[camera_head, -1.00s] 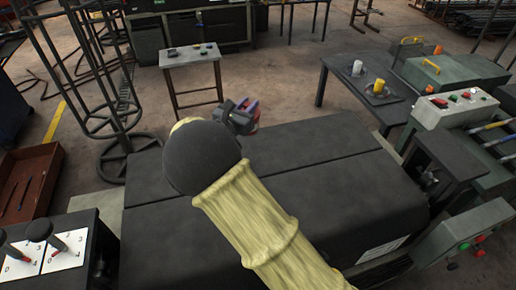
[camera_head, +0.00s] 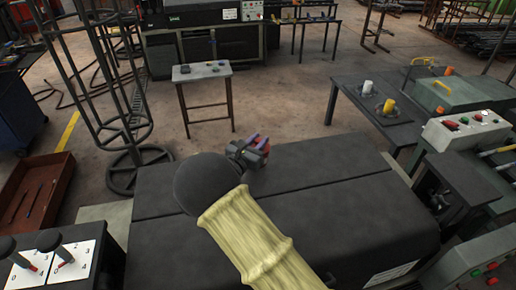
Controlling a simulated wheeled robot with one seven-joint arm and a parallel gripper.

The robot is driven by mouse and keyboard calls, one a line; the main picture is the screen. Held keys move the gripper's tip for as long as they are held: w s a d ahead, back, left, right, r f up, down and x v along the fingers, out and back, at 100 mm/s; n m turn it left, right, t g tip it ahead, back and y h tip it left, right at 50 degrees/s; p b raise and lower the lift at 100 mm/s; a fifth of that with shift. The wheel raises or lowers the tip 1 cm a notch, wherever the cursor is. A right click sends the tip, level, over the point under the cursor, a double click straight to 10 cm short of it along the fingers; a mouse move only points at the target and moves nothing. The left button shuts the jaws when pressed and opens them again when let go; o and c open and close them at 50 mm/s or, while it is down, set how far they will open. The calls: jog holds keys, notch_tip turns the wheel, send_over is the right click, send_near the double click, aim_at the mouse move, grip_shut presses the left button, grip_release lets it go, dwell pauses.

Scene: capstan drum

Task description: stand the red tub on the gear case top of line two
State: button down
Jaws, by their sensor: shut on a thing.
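My gripper (camera_head: 250,152) is beyond the dark rounded wrist of my arm, seen from behind. A grey-green case (camera_head: 455,92) with a yellow handle stands at the right. No label shows which of these is the gear case of line two.
A small table (camera_head: 202,70) with small items stands behind. A dark table (camera_head: 350,92) at the right holds a white and a yellow cylinder. A control box (camera_head: 465,128) stands nearer right. A wire-frame stand (camera_head: 105,90) and a red-brown tray (camera_head: 35,190) are at left.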

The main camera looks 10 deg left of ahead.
jog(key=shift+f, duration=1.5)
jog(key=shift+f, duration=0.2)
jog(key=c, duration=1.2)
grip_release()
jog(key=shift+w, duration=0.1)
jog(key=shift+c, duration=0.2)
jog(key=shift+s+a, duration=0.15)
jog(key=shift+s, duration=0.1)
jog(key=shift+w+r, duration=0.15)
jog(key=b+v, duration=0.1)
jog(key=v, duration=1.1)
